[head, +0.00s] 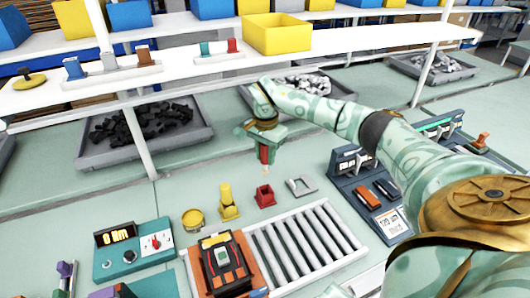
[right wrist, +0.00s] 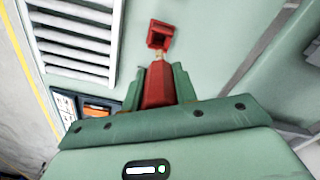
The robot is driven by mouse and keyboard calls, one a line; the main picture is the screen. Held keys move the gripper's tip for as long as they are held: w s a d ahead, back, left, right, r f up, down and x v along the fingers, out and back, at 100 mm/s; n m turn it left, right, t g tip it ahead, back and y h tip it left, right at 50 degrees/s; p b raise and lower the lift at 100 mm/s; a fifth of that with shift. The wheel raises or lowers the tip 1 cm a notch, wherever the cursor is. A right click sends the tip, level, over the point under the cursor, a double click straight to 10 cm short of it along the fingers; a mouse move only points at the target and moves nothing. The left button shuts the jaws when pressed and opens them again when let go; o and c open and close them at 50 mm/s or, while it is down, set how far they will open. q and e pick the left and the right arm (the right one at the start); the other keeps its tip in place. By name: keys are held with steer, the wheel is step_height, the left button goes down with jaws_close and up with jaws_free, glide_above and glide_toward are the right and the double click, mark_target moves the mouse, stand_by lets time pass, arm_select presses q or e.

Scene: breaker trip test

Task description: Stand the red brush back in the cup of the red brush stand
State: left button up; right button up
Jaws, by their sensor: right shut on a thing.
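My right gripper (head: 264,146) is shut on the red brush (head: 264,155), which hangs bristles down above the bench. In the right wrist view the red brush (right wrist: 157,88) sits between the two green fingers (right wrist: 157,85), with its pale tip pointing towards the stand. The red brush stand (head: 265,197) is on the bench below and apart from the brush, and its cup looks empty. The stand (right wrist: 160,33) also shows just beyond the brush tip in the right wrist view. My left gripper is not in view.
A yellow brush stand (head: 228,209) and a yellow tin (head: 193,219) are left of the red stand. A grey bracket (head: 300,186) lies to its right. A roller rack (head: 305,245) and breaker panel (head: 370,190) are nearby. A white shelf (head: 200,70) runs behind.

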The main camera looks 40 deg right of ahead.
mark_target(265, 169)
steer(key=shift+r+p, duration=0.1)
steer(key=shift+p, duration=0.25)
steer(key=shift+a+f+b, duration=0.1)
steer(key=shift+f+b, duration=1.25)
steer(key=shift+f, duration=1.65)
steer(key=shift+p, duration=0.75)
steer(key=shift+f+b, duration=1.7)
steer(key=shift+f, duration=1.35)
